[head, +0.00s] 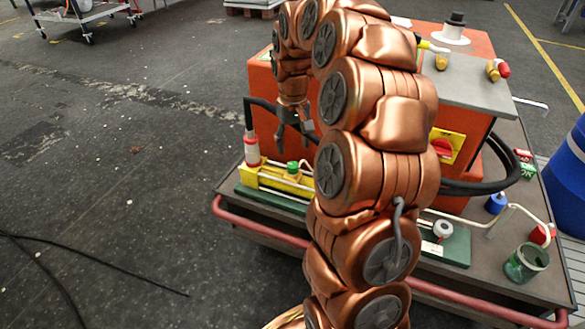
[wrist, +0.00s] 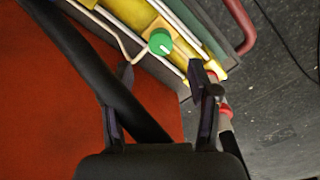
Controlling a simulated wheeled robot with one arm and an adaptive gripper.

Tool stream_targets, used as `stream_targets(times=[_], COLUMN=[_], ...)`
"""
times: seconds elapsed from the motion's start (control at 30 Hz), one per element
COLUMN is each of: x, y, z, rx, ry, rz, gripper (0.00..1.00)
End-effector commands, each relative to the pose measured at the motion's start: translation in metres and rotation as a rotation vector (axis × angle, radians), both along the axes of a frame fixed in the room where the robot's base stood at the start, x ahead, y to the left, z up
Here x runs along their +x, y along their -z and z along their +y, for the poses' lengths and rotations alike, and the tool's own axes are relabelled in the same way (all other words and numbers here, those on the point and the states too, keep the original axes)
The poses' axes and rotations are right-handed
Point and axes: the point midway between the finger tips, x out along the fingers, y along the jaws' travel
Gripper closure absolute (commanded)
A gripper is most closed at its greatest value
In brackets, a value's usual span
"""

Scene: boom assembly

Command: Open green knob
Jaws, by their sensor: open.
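The green knob (head: 292,167) sits on a yellow block (head: 262,179) at the front left of the cart. In the wrist view the knob (wrist: 160,42) is round with a pale line on its face, near the top centre. My gripper (head: 296,142) is above the knob in the head view. Its fingers are apart and empty, and they point toward the yellow block. In the wrist view the knob appears beyond the fingertips, roughly between them, and my gripper (wrist: 163,79) does not appear to touch it.
A thick black hose (wrist: 80,65) runs close to my left finger in the wrist view. An orange box (head: 270,105) stands behind the block, with a red knob (head: 442,148) on its front. A red rail (head: 250,229) edges the cart. Open floor lies left.

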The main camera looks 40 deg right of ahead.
Motion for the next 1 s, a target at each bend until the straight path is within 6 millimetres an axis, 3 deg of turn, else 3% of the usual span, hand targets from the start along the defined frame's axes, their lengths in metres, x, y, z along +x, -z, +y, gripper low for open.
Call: stream_targets(times=[0.53, 0.87, 1.0], x=[0.0, -0.001, -0.001], y=[0.068, 0.073, 0.073], z=[0.001, 0.001, 0.001], rx=[0.001, 0.001, 0.001], ry=[0.001, 0.0, 0.0], rz=[0.0, 0.0, 0.0], gripper=[0.4, 0.4, 0.54])
